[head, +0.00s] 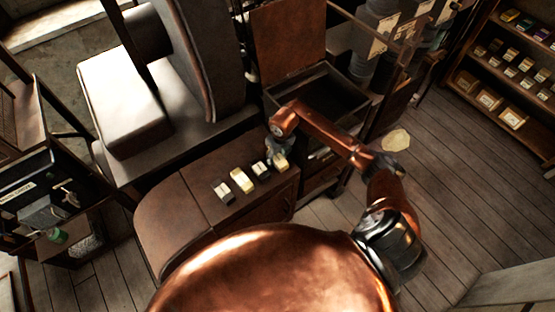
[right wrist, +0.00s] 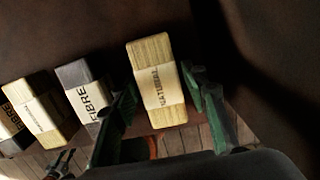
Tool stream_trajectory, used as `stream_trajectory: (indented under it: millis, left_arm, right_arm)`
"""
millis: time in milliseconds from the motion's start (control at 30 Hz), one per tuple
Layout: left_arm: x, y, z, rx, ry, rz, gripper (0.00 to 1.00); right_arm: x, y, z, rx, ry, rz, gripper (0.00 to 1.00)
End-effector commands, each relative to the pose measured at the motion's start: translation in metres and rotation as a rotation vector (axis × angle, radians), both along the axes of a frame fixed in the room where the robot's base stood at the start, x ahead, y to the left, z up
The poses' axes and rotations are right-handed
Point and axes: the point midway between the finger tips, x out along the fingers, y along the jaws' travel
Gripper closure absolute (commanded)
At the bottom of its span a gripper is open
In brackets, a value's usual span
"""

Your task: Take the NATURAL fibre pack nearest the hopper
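A row of fibre packs lies on the brown cabinet top in the head view. The pack at the right end (head: 281,161) is pale tan and partly hidden by my right gripper (head: 279,148). In the right wrist view this pack (right wrist: 153,62) has a cream band reading NATURAL. It lies between the two green fingers of the right gripper (right wrist: 160,88), which are open with one on each side and narrow gaps. A grey pack (right wrist: 78,78) lies just left of it, then another tan NATURAL pack (right wrist: 38,105).
A dark open bin (head: 345,92) with a raised copper-brown panel (head: 288,45) stands behind the cabinet (head: 168,215). A large machine with a pale block (head: 120,105) stands at the left. Shelves with small packs (head: 505,75) stand at the far right. Wooden floor lies between.

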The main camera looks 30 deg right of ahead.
Motion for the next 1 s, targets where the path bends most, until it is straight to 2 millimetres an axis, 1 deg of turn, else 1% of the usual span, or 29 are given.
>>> stream_trajectory:
  millis: [33, 67, 467, 700, 833, 933, 1000]
  left_arm:
    - [0.001, 0.0, 0.0, 0.0, -0.001, 0.0, 0.76]
    - [0.001, 0.0, 0.0, 0.0, -0.001, 0.0, 0.76]
    - [0.001, 0.0, 0.0, 0.0, -0.001, -0.001, 0.76]
    - [0.001, 0.0, 0.0, 0.0, -0.001, -0.001, 0.76]
    - [0.001, 0.0, -0.003, 0.0, -0.001, -0.001, 0.76]
    - [0.001, 0.0, -0.007, 0.0, 0.0, -0.001, 0.76]
    - [0.0, 0.0, -0.013, 0.0, 0.0, -0.001, 0.76]
  right_arm:
    - [0.0, 0.0, 0.0, 0.0, 0.0, 0.0, 0.64]
    - [0.0, 0.0, 0.0, 0.0, 0.0, 0.0, 0.66]
    - [0.0, 0.0, 0.0, 0.0, 0.0, 0.0, 0.94]
    - [0.0, 0.0, 0.001, 0.0, -0.001, 0.0, 0.94]
    - [0.001, 0.0, 0.005, -0.001, -0.002, 0.0, 0.94]
    - [0.001, 0.0, 0.014, -0.002, -0.003, 0.002, 0.94]
    - [0.002, -0.001, 0.025, -0.003, -0.005, 0.002, 0.94]
